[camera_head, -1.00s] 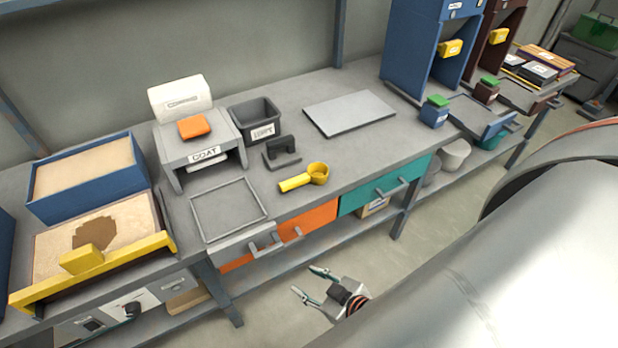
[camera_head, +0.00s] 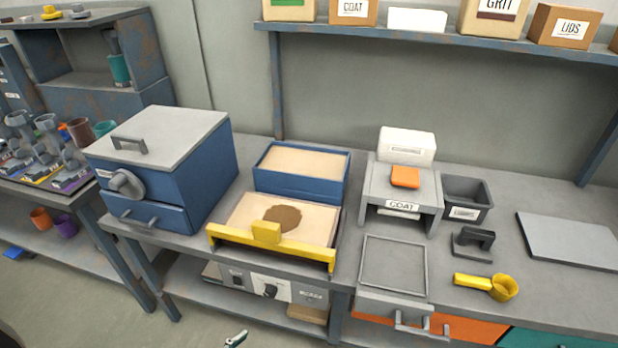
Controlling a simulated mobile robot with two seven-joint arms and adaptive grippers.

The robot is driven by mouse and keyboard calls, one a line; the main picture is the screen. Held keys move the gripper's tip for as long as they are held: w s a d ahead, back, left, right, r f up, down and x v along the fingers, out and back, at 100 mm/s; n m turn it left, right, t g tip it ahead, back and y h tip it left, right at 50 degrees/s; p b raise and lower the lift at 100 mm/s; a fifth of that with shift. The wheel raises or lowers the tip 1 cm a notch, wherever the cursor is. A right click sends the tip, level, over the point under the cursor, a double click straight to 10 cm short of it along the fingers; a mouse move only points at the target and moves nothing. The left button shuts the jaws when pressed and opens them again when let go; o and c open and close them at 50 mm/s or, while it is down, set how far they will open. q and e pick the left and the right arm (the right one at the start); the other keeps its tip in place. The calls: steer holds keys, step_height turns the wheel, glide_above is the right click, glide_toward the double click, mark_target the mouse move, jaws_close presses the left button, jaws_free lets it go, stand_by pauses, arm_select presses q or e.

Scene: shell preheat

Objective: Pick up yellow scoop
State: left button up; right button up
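The yellow scoop (camera_head: 502,288) lies on the grey bench top at the right, its round cup to the right and its handle to the left. Nothing holds it. Only a small fingertip (camera_head: 237,339) shows at the bottom edge, below and left of the bench front. It seems to belong to my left gripper and is well away from the scoop. The rest of that gripper is out of frame, so its opening cannot be judged. My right gripper is not in view.
Near the scoop are a black handled tool (camera_head: 473,243), a grey bin (camera_head: 466,198), a flat grey plate (camera_head: 570,240) and a square frame (camera_head: 394,264). A COAT stand (camera_head: 403,191), a sand tray with a yellow bar (camera_head: 272,246) and a blue box oven (camera_head: 163,165) stand further left.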

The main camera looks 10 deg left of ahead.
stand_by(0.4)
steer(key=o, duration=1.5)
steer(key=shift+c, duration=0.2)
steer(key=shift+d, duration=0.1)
